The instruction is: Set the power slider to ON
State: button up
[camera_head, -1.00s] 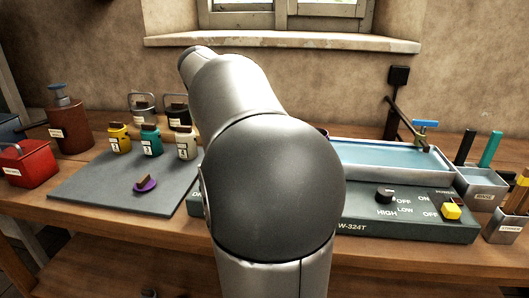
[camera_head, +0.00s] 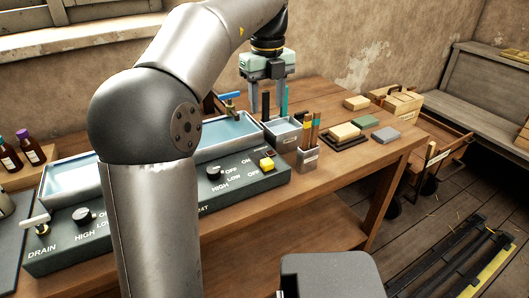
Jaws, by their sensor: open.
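The power slider has a yellow knob (camera_head: 267,163) at the right end of the dark green control panel (camera_head: 222,196). The knob sits beside the printed OFF label, with ON printed farther back.
A black rotary knob (camera_head: 214,172) is left of the slider. A blue-handled tap (camera_head: 229,98) stands by the water tray (camera_head: 228,136). Grey holders (camera_head: 308,157) with sticks stand right of the panel. A sponge (camera_head: 345,131) and blocks lie farther right.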

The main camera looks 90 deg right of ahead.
aim_at(267, 161)
notch_tip(267, 161, down, 17)
jog(key=b, duration=0.3)
jog(key=shift+f+b, duration=0.15)
jog(key=shift+b, duration=0.15)
grip_shut()
jog(key=d+p, duration=0.1)
jog(key=w+d+p, duration=0.1)
jog(key=d+p, duration=0.1)
jog(key=w+d+p, duration=0.1)
jog(key=shift+w+d+r+p, duration=0.2)
jog(key=shift+w+d+p, duration=0.05)
jog(key=shift+d+p, duration=0.15)
jog(key=shift+w+d+f, duration=0.15)
jog(key=shift+d, duration=0.05)
grip_release()
jog(key=shift+d, duration=0.1)
